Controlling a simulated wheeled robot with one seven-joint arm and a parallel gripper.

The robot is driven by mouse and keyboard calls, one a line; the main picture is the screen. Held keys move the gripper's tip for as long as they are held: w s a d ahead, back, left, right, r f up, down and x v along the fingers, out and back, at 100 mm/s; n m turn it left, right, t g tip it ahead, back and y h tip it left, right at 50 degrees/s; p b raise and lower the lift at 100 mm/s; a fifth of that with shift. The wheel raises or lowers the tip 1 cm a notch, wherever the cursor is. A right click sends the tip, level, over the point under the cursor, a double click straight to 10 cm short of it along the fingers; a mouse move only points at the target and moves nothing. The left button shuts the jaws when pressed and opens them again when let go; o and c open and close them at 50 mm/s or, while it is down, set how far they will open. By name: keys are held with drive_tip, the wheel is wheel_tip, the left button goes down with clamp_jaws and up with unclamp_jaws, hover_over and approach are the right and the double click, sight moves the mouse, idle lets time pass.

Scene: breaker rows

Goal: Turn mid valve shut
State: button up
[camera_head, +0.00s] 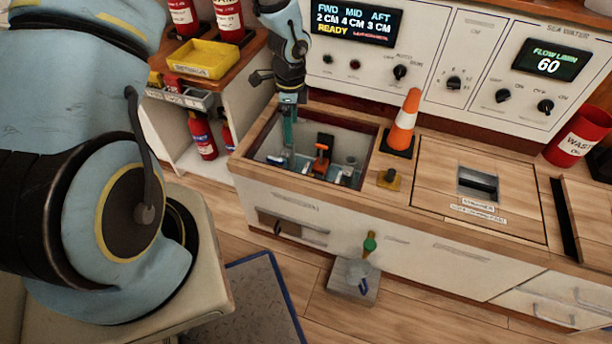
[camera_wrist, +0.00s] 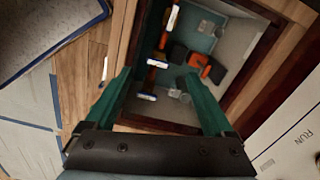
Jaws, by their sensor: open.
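An open recess (camera_head: 262,150) in the wooden counter holds the fittings. An orange and black handle (camera_head: 321,158) stands near its middle; it also shows in the wrist view (camera_wrist: 197,65). Another orange piece (camera_wrist: 157,62) with white tags near it shows between my fingers in the wrist view. The labels are too small to read, so I cannot tell which one is the mid valve. My gripper (camera_head: 288,140) points down into the left side of the recess. In the wrist view my gripper (camera_wrist: 158,82) has its two teal fingers apart, with nothing held between them.
A panel display (camera_head: 356,22) reads FWD 2 CM, MID 4 CM, AFT 3 CM, READY. A yellow tray (camera_head: 206,58) is at the back left. The recess walls surround my fingers closely.

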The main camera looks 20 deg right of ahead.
sight(306, 168)
drive_tip(key=d+f+m, duration=0.1)
drive_tip(key=f, duration=0.4)
drive_tip(key=s+d+f+b, duration=0.1)
drive_tip(key=f, duration=0.4)
drive_tip(key=s+d+f+m+b, duration=0.1)
drive_tip(key=f, duration=0.5)
drive_tip(key=shift+d+m, duration=0.2)
drive_tip(key=shift+m, duration=0.1)
drive_tip(key=c, duration=1.1)
